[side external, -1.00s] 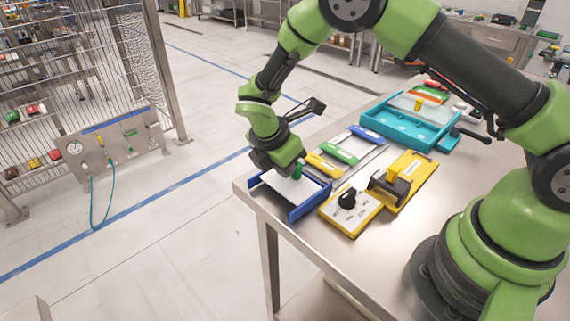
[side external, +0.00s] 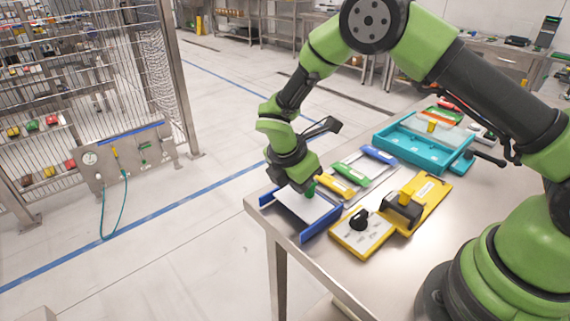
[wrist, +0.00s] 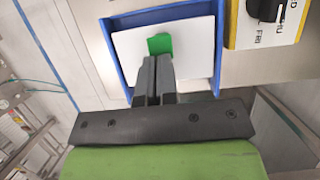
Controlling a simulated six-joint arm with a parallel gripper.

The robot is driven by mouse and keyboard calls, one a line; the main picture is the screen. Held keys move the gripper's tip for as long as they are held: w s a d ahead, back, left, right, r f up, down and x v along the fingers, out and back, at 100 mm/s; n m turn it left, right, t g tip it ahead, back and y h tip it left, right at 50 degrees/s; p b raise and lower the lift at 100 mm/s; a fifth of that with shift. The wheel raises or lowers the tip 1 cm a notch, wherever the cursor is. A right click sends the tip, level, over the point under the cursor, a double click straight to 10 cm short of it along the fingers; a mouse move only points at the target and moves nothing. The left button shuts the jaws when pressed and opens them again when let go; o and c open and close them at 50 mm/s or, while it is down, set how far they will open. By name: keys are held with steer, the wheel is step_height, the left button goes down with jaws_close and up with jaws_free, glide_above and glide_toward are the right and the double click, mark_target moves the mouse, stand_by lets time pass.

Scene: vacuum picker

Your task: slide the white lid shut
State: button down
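The white lid (side external: 302,207) is a flat panel between the blue side rails of a tray (side external: 322,224) at the table's near left corner. It also shows in the wrist view (wrist: 193,52), with the blue frame (wrist: 160,13) around its far edge and sides. A green tab (wrist: 160,44) stands up from the lid. My gripper (wrist: 156,62) is over the lid, its two dark fingers drawn together with only a thin gap. The fingertips are right at the near side of the green tab; whether they touch it is unclear. The near part of the lid is hidden by my gripper.
A yellow-edged panel with a black knob (side external: 359,219) lies right beside the tray, with a yellow latch unit (side external: 408,206) behind it. Green (side external: 350,175) and blue (side external: 379,155) handled pieces and a teal box (side external: 408,148) stand farther back. The table edge is close on the left.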

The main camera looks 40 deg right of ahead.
steer(key=shift+a+f, duration=0.1)
steer(key=shift+a, duration=1.1)
steer(key=v, duration=1)
glide_toward(296, 202)
step_height(296, 202, down, 3)
steer(key=a, duration=0.3)
steer(key=d, duration=0.1)
steer(key=d+f, duration=0.1)
steer(key=d, duration=0.1)
steer(key=shift+d, duration=0.75)
